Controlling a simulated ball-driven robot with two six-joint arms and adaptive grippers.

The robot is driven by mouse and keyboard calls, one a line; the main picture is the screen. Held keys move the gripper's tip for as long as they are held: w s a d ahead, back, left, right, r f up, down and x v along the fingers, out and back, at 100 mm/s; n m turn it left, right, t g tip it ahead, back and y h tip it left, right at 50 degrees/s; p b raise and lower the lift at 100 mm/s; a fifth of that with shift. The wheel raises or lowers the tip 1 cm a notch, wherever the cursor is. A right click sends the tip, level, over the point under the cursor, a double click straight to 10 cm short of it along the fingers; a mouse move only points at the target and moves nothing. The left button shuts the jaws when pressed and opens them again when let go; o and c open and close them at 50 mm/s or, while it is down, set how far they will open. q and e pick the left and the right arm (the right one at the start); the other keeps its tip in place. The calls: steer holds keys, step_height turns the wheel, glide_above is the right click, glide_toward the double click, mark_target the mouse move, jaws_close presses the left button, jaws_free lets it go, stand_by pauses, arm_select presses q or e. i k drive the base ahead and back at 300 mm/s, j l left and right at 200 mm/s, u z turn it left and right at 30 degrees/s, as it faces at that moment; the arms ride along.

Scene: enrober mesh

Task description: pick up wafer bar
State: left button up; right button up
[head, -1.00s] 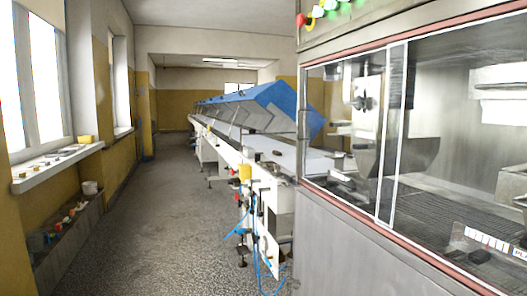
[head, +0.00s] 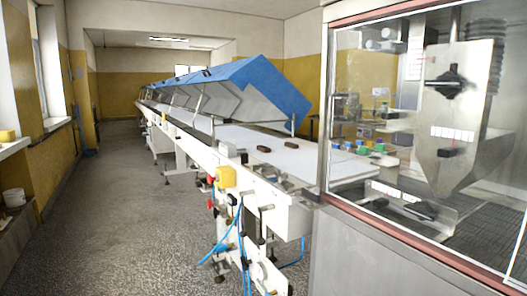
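A small dark brown bar (head: 264,149) lies on the white conveyor belt (head: 300,158) near its close end, right of the middle of the head view. It looks like a wafer bar, but it is too small to be sure. A second small dark piece (head: 279,178) lies nearer, by the edge of the conveyor's end. Neither of my grippers shows in the head view.
A glass-fronted machine cabinet (head: 360,245) stands close on the right. The long conveyor line under raised blue covers (head: 262,84) runs away to the back left. A yellow box (head: 225,177) and blue hoses stick out at its side. Speckled floor (head: 130,220) on the left is clear.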

mark_target(261, 148)
steer(key=i+j+z, duration=0.1)
steer(key=i+j, duration=0.6)
